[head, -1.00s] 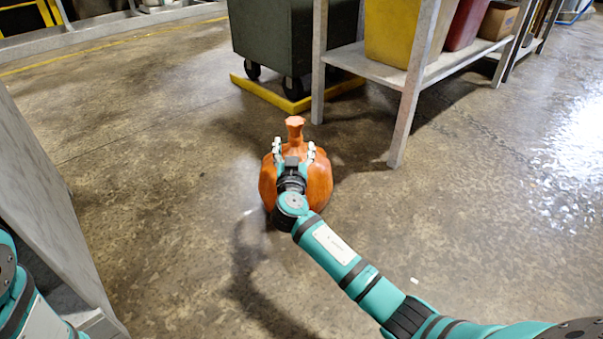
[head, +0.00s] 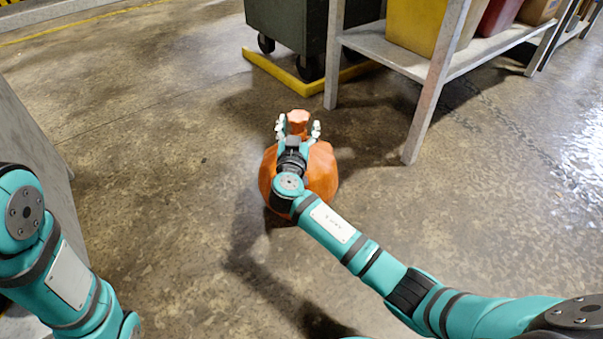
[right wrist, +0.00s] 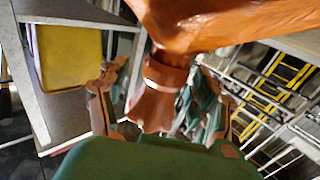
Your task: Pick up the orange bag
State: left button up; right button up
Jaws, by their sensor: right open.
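The orange bag (head: 318,172) sits upright on the concrete floor in the middle of the head view, its gathered neck (head: 298,120) pointing up. My right gripper (head: 298,128) is open, with one finger on each side of the neck. In the right wrist view the tied neck (right wrist: 158,95) hangs between the two spread fingers, and the bag's body (right wrist: 215,22) fills the top. I cannot tell whether the fingers touch the neck. My left arm shows at the left of the head view, but its gripper is out of view.
A dark green wheeled bin (head: 300,25) stands behind the bag, by a yellow floor frame (head: 282,78). A metal shelf (head: 395,48) holds a yellow bin (head: 425,22) and a red one. A grey panel (head: 30,140) stands at left. Floor around the bag is clear.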

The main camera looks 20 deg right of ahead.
grip_shut()
dwell(0.4)
